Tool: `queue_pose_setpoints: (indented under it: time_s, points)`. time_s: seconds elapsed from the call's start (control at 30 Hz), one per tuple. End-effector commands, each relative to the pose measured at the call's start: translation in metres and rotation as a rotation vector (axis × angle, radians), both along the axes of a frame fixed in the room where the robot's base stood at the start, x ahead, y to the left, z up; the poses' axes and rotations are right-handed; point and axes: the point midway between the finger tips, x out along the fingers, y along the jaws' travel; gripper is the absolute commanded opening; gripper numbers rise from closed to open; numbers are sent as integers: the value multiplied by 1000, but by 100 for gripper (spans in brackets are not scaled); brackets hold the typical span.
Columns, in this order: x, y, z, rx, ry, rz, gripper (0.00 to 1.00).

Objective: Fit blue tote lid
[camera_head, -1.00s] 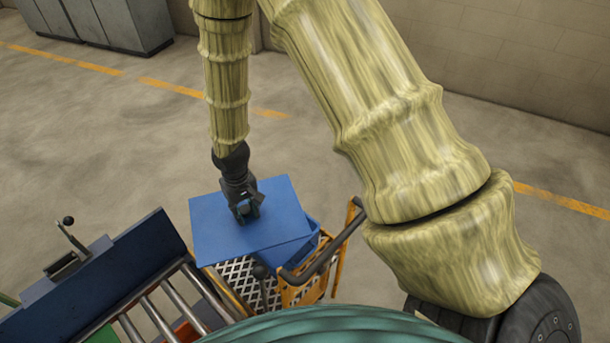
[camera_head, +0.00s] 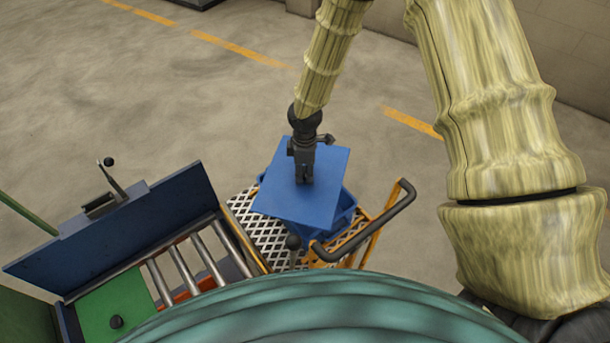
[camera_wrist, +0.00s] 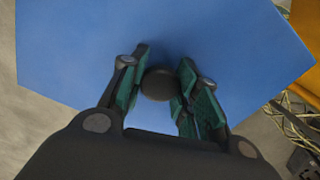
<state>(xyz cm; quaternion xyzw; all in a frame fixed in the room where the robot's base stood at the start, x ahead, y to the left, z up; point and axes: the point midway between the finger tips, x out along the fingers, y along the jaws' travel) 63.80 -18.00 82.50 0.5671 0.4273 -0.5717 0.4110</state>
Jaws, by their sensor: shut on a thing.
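The blue lid (camera_head: 318,200) is a flat blue panel in my gripper (camera_head: 304,178). It lies over the blue tote (camera_head: 343,214), turned askew to it, and overhangs its left side. I cannot tell whether the lid touches the rim. In the wrist view the fingers are shut on a dark round knob (camera_wrist: 160,84) at the middle of the lid (camera_wrist: 230,50).
The tote stands on an orange cart with a white mesh deck (camera_head: 270,236) and a black handle (camera_head: 375,226). A roller conveyor (camera_head: 200,255) with a blue side wall (camera_head: 120,235) adjoins at left. A green plate (camera_head: 113,303) lies there. Open floor lies behind.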

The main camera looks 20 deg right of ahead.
Motion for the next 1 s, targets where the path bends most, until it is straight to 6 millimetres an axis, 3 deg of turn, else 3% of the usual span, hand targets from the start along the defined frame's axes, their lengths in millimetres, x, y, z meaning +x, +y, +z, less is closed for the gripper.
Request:
queue_pose_setpoints:
  time_s: [0.3, 0.5, 0.7, 1.0]
  points:
    - [20, -6, -38, 3, -15, 567, 1]
    - [29, -11, -52, -2, -22, 815, 1]
    - [32, -12, -57, -5, -25, 911, 1]
    - [32, -12, -68, -5, -25, 917, 1]
